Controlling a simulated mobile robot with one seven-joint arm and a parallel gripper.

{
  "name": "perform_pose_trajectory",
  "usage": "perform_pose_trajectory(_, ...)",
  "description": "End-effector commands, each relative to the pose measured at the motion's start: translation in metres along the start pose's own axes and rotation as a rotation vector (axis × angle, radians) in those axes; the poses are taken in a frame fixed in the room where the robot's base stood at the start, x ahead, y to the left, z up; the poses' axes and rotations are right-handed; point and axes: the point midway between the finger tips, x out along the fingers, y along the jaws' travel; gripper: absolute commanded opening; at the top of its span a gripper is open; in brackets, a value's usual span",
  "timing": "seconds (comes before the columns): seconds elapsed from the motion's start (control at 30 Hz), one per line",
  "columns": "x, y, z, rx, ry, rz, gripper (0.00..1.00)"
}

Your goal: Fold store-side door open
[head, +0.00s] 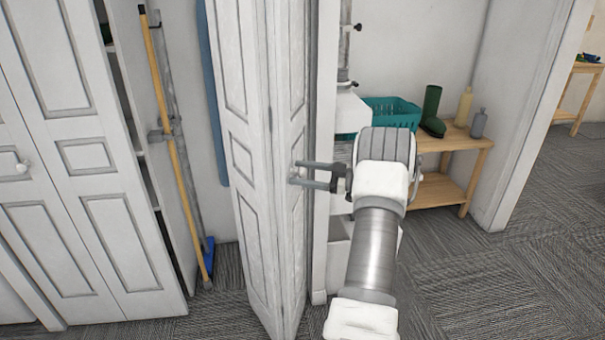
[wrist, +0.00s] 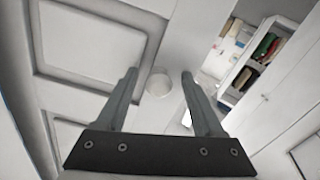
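A white panelled folding door (head: 243,150) stands in the middle of the head view, its panels folded close together in a narrow V. My gripper (head: 293,173) reaches in from the right at the door's right-hand panel. In the wrist view my gripper (wrist: 158,74) has its two fingers apart, on either side of a round white knob (wrist: 158,85) on the panel. There are gaps between the knob and both fingers. The knob is hidden or too small to make out in the head view. I cannot tell from a label which door is the store-side one.
Another white panelled door (head: 60,170) with a knob is at left. A broom (head: 168,130) leans inside the open closet. At right, a wooden bench (head: 455,150) holds a teal basket (head: 395,112), a green boot (head: 432,112) and bottles. Grey carpet is clear at lower right.

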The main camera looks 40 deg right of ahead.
Motion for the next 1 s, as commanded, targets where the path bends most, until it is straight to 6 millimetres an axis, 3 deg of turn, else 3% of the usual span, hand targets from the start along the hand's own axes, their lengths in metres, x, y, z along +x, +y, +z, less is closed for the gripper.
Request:
perform_pose_trajectory(0.37,-0.010,0.002,-0.002,-0.003,0.000,0.003,0.69)
perform_pose_trajectory(1.0,-0.149,0.001,-0.002,-0.001,0.000,0.002,0.69)
